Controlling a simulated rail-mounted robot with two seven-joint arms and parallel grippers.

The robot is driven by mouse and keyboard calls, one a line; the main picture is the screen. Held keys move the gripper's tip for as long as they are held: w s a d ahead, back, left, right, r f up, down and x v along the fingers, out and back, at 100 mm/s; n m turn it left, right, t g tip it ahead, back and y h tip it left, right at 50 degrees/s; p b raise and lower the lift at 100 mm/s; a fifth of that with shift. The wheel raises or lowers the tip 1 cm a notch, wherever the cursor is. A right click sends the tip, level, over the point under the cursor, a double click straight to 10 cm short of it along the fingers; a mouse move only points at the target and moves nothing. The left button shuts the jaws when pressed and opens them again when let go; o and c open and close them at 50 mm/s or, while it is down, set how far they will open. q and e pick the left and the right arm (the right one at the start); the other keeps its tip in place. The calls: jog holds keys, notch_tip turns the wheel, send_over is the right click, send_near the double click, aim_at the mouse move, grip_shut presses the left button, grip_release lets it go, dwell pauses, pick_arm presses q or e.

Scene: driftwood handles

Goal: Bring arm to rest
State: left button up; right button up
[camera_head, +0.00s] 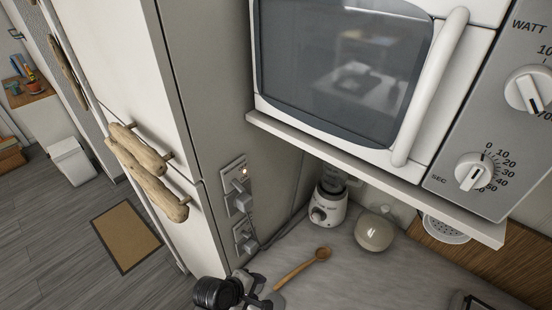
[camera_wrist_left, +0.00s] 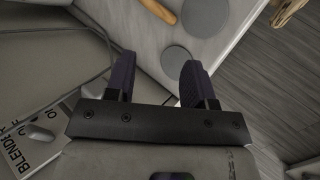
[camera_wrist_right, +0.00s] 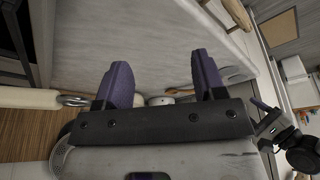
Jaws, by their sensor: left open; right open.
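My left gripper (camera_wrist_left: 157,76) is open, with nothing between its two dark fingers in the left wrist view. In the head view my left arm's end (camera_head: 232,290) is low at the bottom edge, by the counter and the fridge side; its fingertips are not clear there. My right gripper (camera_wrist_right: 160,76) is open and empty in the right wrist view, with the grey counter (camera_wrist_right: 140,45) behind its fingers. The right arm is not in the head view.
The microwave (camera_head: 340,60) sits on a shelf above the counter. The fridge (camera_head: 105,60) has driftwood handles (camera_head: 150,170). A blender (camera_head: 328,208), a round lidded pot (camera_head: 374,232) and a wooden spoon (camera_head: 300,270) are on the counter. Floor (camera_head: 60,210) is open at left.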

pick_arm(q)
jog(key=s+a+r+m+t+y, duration=0.35)
jog(key=s+a+r+m, duration=0.25)
jog(key=a+r+m, duration=0.6)
jog(key=s+a+f+g+y, duration=0.1)
jog(key=s+f+g, duration=0.1)
jog(key=s+f, duration=0.35)
jog(key=s+a+f+m+g+y, duration=0.1)
jog(key=s+f, duration=0.1)
jog(key=s, duration=0.7)
jog(key=s+a+f+g+y, duration=0.15)
jog(key=s+f, duration=0.25)
jog(key=s, duration=0.4)
notch_tip(320, 180, up, 15)
jog(key=p, duration=1.4)
jog(key=shift+w+h+p, duration=0.3)
jog(key=shift+w+h, duration=0.1)
